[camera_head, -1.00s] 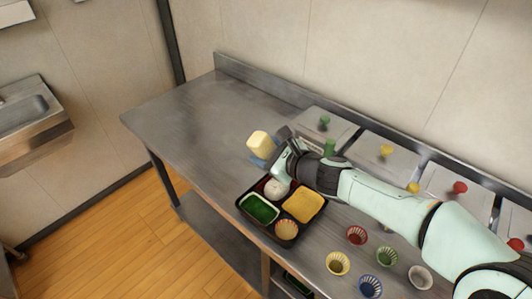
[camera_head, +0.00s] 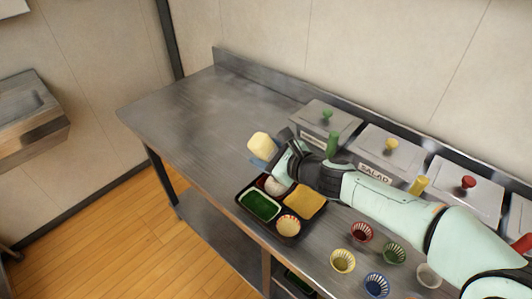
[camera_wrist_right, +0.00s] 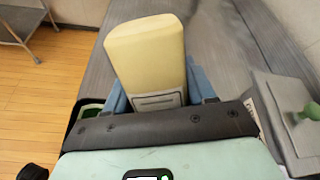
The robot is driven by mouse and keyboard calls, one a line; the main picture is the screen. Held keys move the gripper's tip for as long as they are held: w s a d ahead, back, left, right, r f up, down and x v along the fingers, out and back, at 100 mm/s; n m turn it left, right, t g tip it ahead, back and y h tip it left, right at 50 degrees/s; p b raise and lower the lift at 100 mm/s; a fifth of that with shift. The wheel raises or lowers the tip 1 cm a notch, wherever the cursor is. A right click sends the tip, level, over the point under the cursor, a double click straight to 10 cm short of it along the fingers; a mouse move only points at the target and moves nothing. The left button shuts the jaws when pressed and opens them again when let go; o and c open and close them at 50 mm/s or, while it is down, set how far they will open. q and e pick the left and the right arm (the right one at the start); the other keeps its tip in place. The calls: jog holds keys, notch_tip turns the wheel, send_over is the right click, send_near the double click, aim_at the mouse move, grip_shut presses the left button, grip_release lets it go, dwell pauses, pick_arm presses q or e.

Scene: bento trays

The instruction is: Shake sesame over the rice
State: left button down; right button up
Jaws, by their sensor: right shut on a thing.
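My right gripper (camera_head: 262,162) is shut on a pale yellow shaker (camera_head: 262,143). The shaker is held tilted above the counter, just behind and left of the black bento tray (camera_head: 264,227). In the right wrist view the shaker (camera_wrist_right: 148,58) sits between the blue fingers of the gripper (camera_wrist_right: 155,95). A white mound (camera_head: 274,186), which looks like the rice, sits in the tray's back compartment, partly hidden by my right wrist. The tray also holds something green (camera_head: 261,206), something yellow (camera_head: 304,200) and a round cup (camera_head: 288,226). No sesame grains can be made out. My left gripper is out of view.
Several lidded steel bins with coloured knobs, one marked salad (camera_head: 378,172), line the back of the counter. Small coloured cups, such as a yellow one (camera_head: 343,261) and a blue one (camera_head: 376,285), stand at the front right. The counter's left part (camera_head: 185,110) is clear.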

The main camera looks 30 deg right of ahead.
jog(key=shift+r+p, duration=1.15)
jog(key=shift+r, duration=0.1)
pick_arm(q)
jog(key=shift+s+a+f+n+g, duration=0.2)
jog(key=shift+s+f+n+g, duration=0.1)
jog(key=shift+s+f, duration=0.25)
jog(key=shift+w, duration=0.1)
pick_arm(e)
notch_tip(320, 180, up, 8)
jog(key=p, duration=0.7)
jog(key=shift+f, duration=0.2)
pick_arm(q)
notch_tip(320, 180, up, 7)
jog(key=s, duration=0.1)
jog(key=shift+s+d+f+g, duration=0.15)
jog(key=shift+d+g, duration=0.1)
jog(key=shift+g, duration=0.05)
pick_arm(e)
jog(key=shift+f, duration=0.1)
